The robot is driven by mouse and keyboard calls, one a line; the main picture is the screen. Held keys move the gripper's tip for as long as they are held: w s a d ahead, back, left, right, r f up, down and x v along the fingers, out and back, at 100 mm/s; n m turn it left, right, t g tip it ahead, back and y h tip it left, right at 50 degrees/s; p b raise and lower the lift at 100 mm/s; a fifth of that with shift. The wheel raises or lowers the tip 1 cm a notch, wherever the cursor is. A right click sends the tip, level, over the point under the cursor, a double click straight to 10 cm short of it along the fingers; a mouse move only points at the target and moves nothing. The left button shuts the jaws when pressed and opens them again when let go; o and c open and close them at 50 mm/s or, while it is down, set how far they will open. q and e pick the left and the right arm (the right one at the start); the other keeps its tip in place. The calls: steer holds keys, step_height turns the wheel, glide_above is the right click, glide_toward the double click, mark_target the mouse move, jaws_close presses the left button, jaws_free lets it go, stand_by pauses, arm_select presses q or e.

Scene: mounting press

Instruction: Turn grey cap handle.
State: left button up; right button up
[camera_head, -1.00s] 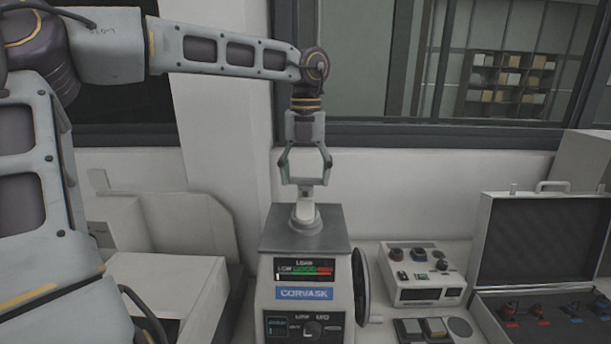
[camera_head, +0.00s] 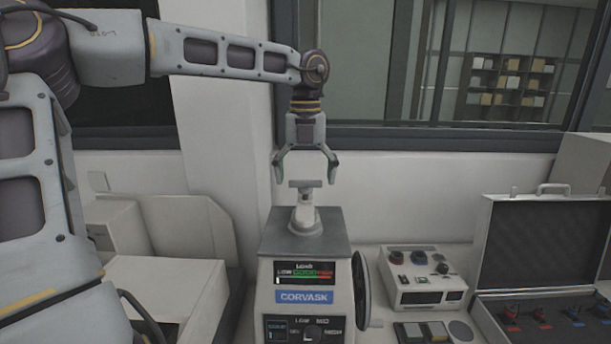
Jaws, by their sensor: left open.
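The grey cap handle (camera_head: 305,184) is a short flat bar on a pale stem, set on the round grey cap (camera_head: 305,222) on top of the mounting press (camera_head: 264,287). The bar lies roughly left to right in the picture. My left gripper (camera_head: 306,171) points down from above the handle. Its fingers are spread wide, one on each side, with the bar between and slightly below the fingertips. The fingers look apart from the bar. My right gripper is not in view.
The press has a side handwheel (camera_head: 361,290) on its right. A small control box (camera_head: 425,276) and an open case (camera_head: 545,265) with several small coloured parts stand to the right. White boxes (camera_head: 165,285) stand to the left. A window is behind.

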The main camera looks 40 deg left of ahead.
arm_select(q)
step_height(320, 180, up, 12)
stand_by(1.1)
stand_by(0.5)
step_height(320, 180, up, 9)
steer(key=p, duration=0.9)
steer(key=shift+r+p, duration=0.55)
steer(key=shift+f, duration=0.1)
